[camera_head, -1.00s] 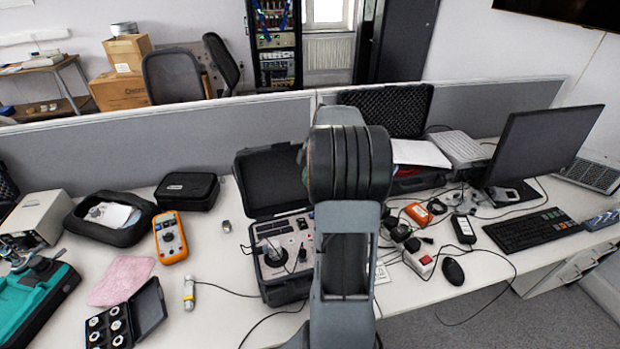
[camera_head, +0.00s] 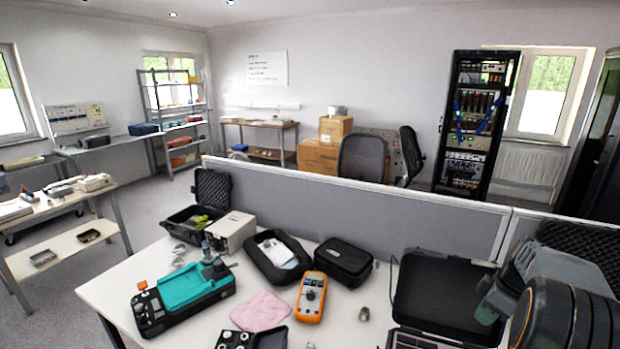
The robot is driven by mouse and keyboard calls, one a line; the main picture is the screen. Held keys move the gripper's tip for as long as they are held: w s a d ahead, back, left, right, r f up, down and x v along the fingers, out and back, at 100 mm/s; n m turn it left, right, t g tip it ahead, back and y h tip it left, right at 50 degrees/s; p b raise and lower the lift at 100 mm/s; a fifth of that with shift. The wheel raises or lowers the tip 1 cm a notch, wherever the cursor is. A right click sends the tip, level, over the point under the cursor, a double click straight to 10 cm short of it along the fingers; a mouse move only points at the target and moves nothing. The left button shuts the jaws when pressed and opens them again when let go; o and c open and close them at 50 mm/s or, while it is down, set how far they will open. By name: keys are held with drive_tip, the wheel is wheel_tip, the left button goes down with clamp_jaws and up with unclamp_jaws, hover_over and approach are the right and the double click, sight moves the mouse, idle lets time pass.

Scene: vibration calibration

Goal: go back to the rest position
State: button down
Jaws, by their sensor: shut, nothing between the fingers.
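My arm (camera_head: 565,295) shows at the lower right of the head view, in front of the bench and the open black case. Only its grey links and a dark ribbed joint are in the picture. My gripper's fingers are not in view, so I cannot see their state or position.
The white bench (camera_head: 110,290) holds a teal device (camera_head: 195,287), an orange multimeter (camera_head: 311,297), a pink cloth (camera_head: 259,311), a closed black case (camera_head: 343,261) and an open black case (camera_head: 445,297). A grey partition (camera_head: 350,210) runs behind. Floor shows at left.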

drive_tip(key=s+a+r+m+t+h, duration=0.1)
drive_tip(key=s+a+m, duration=0.3)
drive_tip(key=a, duration=0.9)
drive_tip(key=s+a+r+m+t+h, duration=0.1)
drive_tip(key=s+a+r+m+t, duration=0.1)
drive_tip(key=s+a, duration=0.5)
drive_tip(key=shift+a+r+m+h, duration=0.55)
drive_tip(key=shift+a+m, duration=0.75)
drive_tip(key=shift+a, duration=1.7)
drive_tip(key=shift+r, duration=0.1)
